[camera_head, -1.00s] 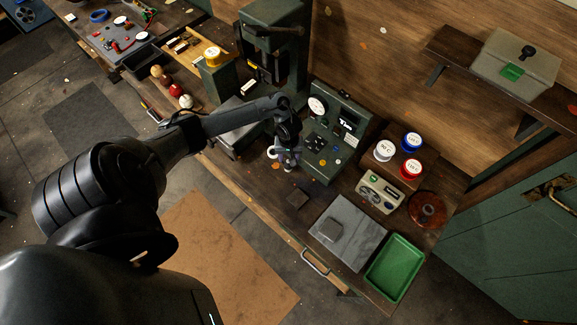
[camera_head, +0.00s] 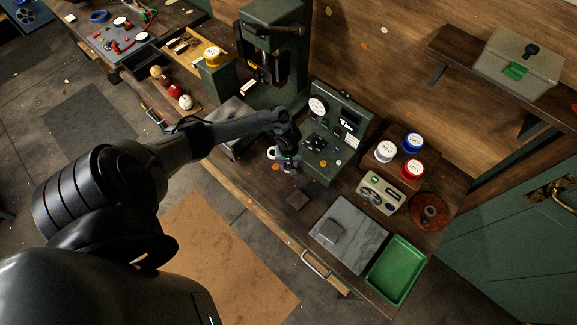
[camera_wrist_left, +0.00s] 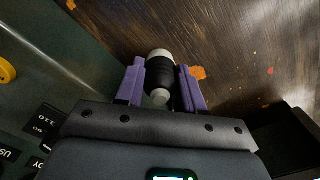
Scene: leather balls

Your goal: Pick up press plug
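In the left wrist view, the plug (camera_wrist_left: 160,76), a dark ribbed cylinder with a pale far end and a grey near tip, sits between the two purple fingers of my left gripper (camera_wrist_left: 161,80). The fingers are open around it, with a narrow gap at the right finger; contact on the left is hard to tell. In the head view my left gripper (camera_head: 285,162) is low at the bench, in front of the green control box (camera_head: 334,140). The plug is mostly hidden there by the gripper. My right gripper is out of view.
A green press (camera_head: 275,50) stands behind my left arm. To the right are labelled spools (camera_head: 412,142), a small beige meter (camera_head: 381,192), a grey slab (camera_head: 348,235) and a green tray (camera_head: 395,270).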

